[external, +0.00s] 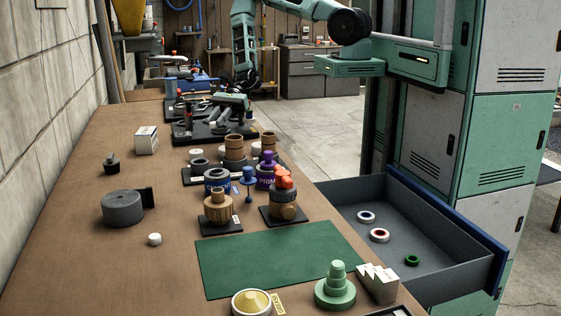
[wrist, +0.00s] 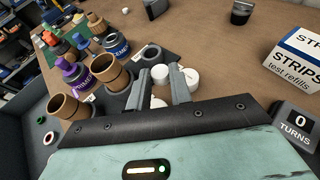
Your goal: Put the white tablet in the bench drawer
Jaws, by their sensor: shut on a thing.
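My gripper (wrist: 166,72) hangs over the far part of the bench; in the external view it (external: 243,87) is above the dark stands. Its fingers are close together, with a white tablet (wrist: 158,98) partly showing between them; they and the gripper body hide some of it. Another white disc (wrist: 192,78) shows just right of the fingers. The bench drawer (external: 460,262) is pulled open at the bench's right side, with several small rings lying inside; part of it shows at the left of the wrist view. A small white disc (external: 155,239) lies at the bench's left front.
Wooden cups (external: 234,148), a purple bottle (external: 267,178) and a blue-banded jar (external: 217,181) stand between my gripper and the drawer. A white box (external: 146,141) and a grey roll (external: 122,208) are at left. The green mat (external: 275,258) is clear. Green lockers (external: 430,130) rise behind the drawer.

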